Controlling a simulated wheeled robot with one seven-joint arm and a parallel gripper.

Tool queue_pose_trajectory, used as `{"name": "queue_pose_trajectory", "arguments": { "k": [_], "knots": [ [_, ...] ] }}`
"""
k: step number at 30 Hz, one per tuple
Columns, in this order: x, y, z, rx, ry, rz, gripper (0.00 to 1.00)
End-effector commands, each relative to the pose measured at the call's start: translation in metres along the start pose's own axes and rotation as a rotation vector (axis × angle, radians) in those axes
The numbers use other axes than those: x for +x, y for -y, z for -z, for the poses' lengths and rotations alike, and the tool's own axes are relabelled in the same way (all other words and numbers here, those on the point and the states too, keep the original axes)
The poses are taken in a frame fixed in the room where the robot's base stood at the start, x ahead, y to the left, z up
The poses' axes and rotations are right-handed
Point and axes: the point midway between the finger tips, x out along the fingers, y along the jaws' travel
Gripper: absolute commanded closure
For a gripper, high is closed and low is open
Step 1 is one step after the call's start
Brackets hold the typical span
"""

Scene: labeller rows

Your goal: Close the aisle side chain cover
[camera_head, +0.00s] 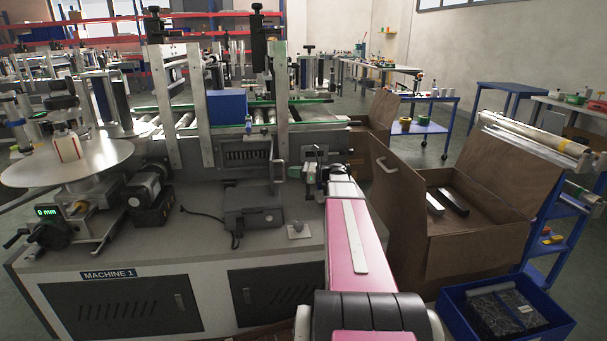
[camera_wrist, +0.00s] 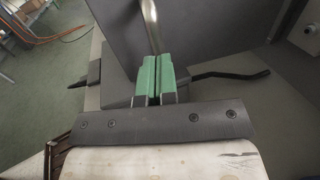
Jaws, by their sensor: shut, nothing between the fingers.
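The chain cover looks like a grey panel (camera_head: 272,158) on the front of the labelling machine, seen nearly edge-on and standing out beside a dark ribbed recess (camera_head: 245,154). A pale bar handle (camera_head: 282,174) is on its right side. In the wrist view the dark grey panel (camera_wrist: 215,40) fills the upper middle, with a metal handle (camera_wrist: 150,25) at its left. My gripper (camera_head: 309,172) is right of the panel. In the wrist view its green fingertips (camera_wrist: 156,78) are together and empty, just below the handle's end. I cannot tell whether they touch it.
A grey box (camera_head: 252,218) sits on the machine's deck below the recess, with a small knob (camera_head: 298,230) to its right. An open brown crate (camera_head: 470,232) and a blue bin (camera_head: 448,300) stand to the right. A round plate (camera_head: 105,160) is at left.

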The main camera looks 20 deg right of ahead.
Motion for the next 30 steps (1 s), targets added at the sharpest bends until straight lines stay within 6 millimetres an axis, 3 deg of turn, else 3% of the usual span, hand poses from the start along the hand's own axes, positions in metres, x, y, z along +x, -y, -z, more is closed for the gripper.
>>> {"name": "queue_pose_trajectory", "arguments": {
  "k": [20, 30],
  "knots": [
    [0.013, -0.004, 0.0, 0.0, 0.0, 0.016, 1.0],
    [0.047, -0.024, 0.0, 0.001, -0.001, 0.19, 1.0]
  ]
}}
